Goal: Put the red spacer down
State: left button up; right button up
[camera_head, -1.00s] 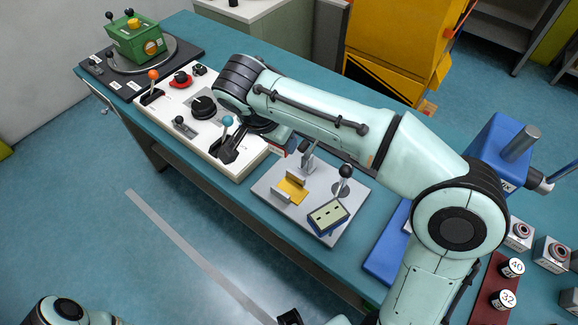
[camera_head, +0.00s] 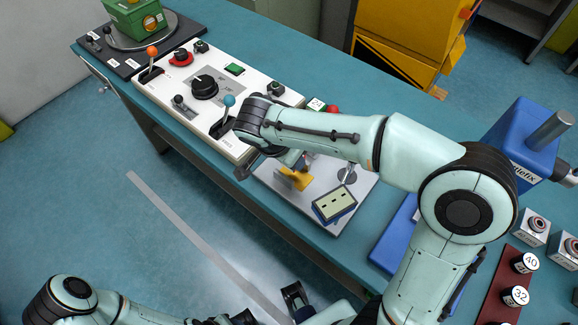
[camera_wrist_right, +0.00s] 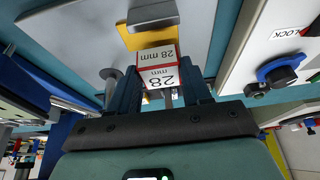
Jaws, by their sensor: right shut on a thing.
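The red spacer (camera_wrist_right: 157,58), a block with red edges and white faces marked "28 mm", is between the fingers of my right gripper (camera_wrist_right: 160,85) in the right wrist view. The gripper is shut on it. Beyond the spacer lies a yellow block (camera_wrist_right: 143,38) with a grey metal piece; whether the spacer touches it I cannot tell. In the head view the yellow block (camera_head: 296,179) sits on a light grey plate (camera_head: 268,178); my right wrist covers the gripper and spacer. My left gripper (camera_head: 270,307) is low at the bottom edge, its fingers apart and empty.
A white control panel (camera_head: 160,95) with levers and knobs stands left of the plate. A small blue-framed display (camera_head: 334,204) is at the plate's front. A blue vise (camera_head: 515,140) and a dark red rack (camera_head: 505,285) with numbered black cylinders are to the right.

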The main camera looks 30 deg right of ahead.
jog(key=shift+f, duration=2.25)
jog(key=shift+f+b, duration=0.2)
jog(key=shift+b, duration=0.25)
jog(key=o, duration=1.3)
jog(key=shift+c, duration=0.2)
jog(key=shift+r, duration=0.1)
jog(key=shift+r+p, duration=0.2)
jog(key=shift+p, duration=0.1)
jog(key=p+v, duration=0.1)
jog(key=v, duration=1)
jog(key=shift+s+a+r, duration=0.15)
jog(key=shift+a+r, duration=0.1)
jog(key=shift+r, duration=0.1)
